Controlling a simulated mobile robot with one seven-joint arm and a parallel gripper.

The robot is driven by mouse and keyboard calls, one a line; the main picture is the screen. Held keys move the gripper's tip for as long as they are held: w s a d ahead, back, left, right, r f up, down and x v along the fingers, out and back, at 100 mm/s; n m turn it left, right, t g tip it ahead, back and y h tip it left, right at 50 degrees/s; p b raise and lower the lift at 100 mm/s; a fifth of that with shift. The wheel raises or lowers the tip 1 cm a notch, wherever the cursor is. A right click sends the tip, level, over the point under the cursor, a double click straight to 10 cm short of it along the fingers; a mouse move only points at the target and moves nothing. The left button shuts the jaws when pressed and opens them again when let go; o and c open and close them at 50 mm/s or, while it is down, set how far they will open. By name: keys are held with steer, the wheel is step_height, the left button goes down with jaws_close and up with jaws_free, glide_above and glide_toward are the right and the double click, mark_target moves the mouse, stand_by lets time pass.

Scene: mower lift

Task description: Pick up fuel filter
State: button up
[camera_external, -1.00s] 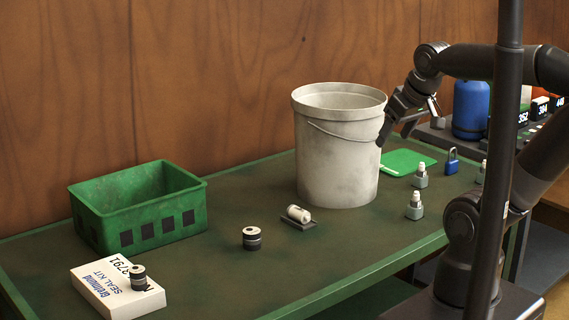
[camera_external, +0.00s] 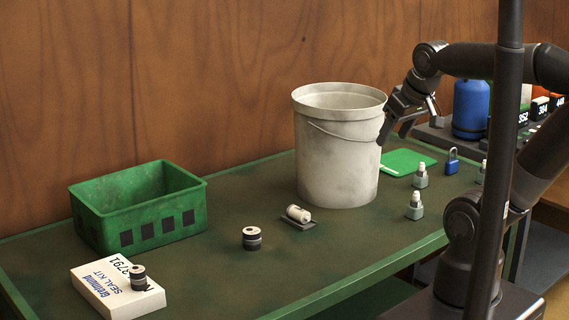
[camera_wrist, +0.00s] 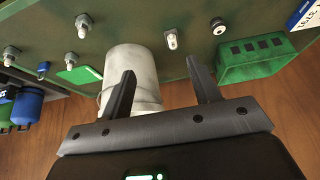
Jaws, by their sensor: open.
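A small white cylinder (camera_external: 299,213) lies on its side on a small dark holder on the green bench, in front of the bucket; it looks like the fuel filter, though no label is readable. The wrist view shows it too (camera_wrist: 172,40), beyond and between my fingers. My gripper (camera_external: 396,126) hangs in the air at the bucket's upper right, well away from the cylinder. In the wrist view my gripper (camera_wrist: 158,66) has its two fingers wide apart with nothing held between them.
A tall pale bucket (camera_external: 338,160) stands between my gripper and the cylinder. A green bin (camera_external: 150,222), a seal kit box (camera_external: 110,290) and a black-and-white canister (camera_external: 252,239) are left. A padlock (camera_external: 452,163), green card (camera_external: 402,160) and several small fittings (camera_external: 414,207) are right. The bench front is clear.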

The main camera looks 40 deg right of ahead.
steer(key=w+g, duration=0.2)
steer(key=w, duration=0.7)
steer(key=g, duration=0.4)
glide_above(296, 206)
step_height(296, 206, down, 17)
steer(key=f, duration=0.5)
steer(key=shift+w+d, duration=0.1)
steer(key=shift+w, duration=0.1)
steer(key=shift+s+f, duration=0.15)
steer(key=shift+f, duration=2.7)
steer(key=c, duration=1.1)
